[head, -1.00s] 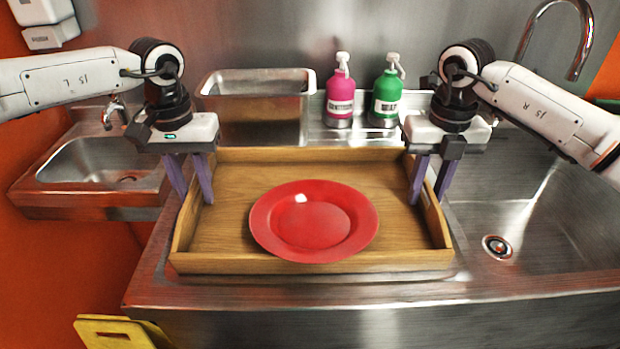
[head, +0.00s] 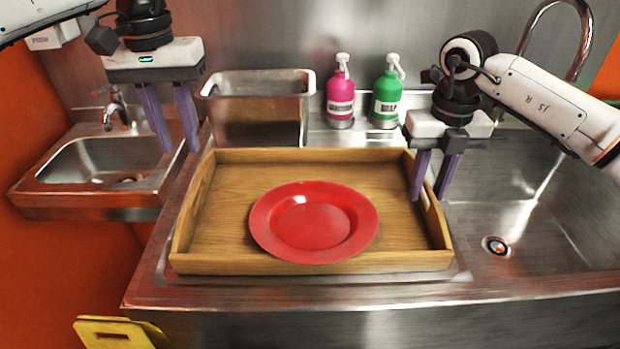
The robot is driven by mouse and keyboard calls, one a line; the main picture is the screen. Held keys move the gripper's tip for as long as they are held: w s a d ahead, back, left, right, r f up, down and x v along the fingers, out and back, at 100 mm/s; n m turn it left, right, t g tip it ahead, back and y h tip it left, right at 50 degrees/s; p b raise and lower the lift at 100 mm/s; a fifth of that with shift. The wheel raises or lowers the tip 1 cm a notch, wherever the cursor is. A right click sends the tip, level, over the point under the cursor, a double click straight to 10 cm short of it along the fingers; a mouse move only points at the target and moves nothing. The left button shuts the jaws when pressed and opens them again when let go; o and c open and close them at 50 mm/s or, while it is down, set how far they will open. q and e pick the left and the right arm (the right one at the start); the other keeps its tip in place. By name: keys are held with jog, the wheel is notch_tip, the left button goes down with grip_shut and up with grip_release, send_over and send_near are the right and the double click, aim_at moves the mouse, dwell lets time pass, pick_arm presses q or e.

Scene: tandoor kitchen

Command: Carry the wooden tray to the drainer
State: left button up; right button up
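The wooden tray (head: 225,182) lies flat on the steel drainer (head: 300,290) left of the big sink basin. A red plate (head: 312,222) sits in it, towards the front. My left gripper (head: 178,150) is open and empty, raised up and left of the tray's left wall, clear of it. My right gripper (head: 428,198) is at the tray's right wall, with one finger inside and one outside. Its fingers stand apart with a gap beside the wall, so it looks open.
A steel container (head: 258,110), a pink bottle (head: 340,95) and a green bottle (head: 386,95) stand behind the tray. A small hand sink (head: 60,190) is at left. The large basin (head: 540,215) with a tall tap (head: 583,50) is at right.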

notch_tip(320, 180, up, 11)
dwell(0.3)
jog(key=shift+f, duration=0.1)
